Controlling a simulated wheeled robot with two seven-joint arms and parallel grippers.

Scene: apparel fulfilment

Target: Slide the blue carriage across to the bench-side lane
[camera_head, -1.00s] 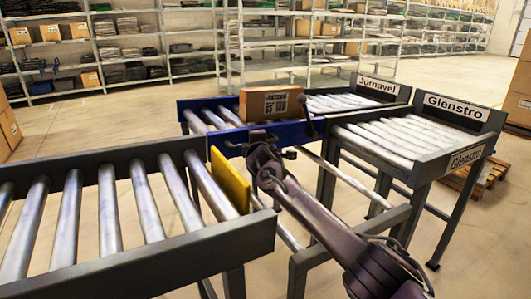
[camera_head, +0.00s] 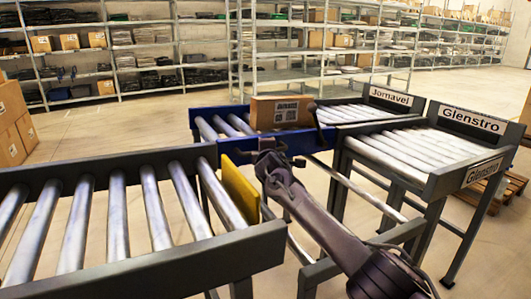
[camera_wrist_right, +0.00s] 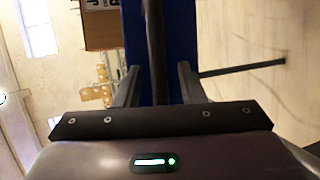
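The blue carriage (camera_head: 233,151) carries rollers and stands in line with the lane signed Jornavel (camera_head: 390,97). A brown carton (camera_head: 280,112) sits on it. A dark upright handle (camera_head: 317,125) stands at its near side. My right gripper (camera_head: 271,152) is at the carriage's near side. In the right wrist view the two fingers (camera_wrist_right: 158,75) are apart, with a dark bar (camera_wrist_right: 154,40) between them and visible gaps on both sides. The blue carriage (camera_wrist_right: 180,35) shows behind them. My left gripper is out of view.
A near roller conveyor (camera_head: 110,225) with a yellow plate (camera_head: 240,190) at its end lies at the left. The lane signed Glenstro (camera_head: 470,118) is at the right, nearer than the Jornavel lane. Shelving (camera_head: 330,50) lines the back. Cartons (camera_head: 15,125) are stacked at the far left.

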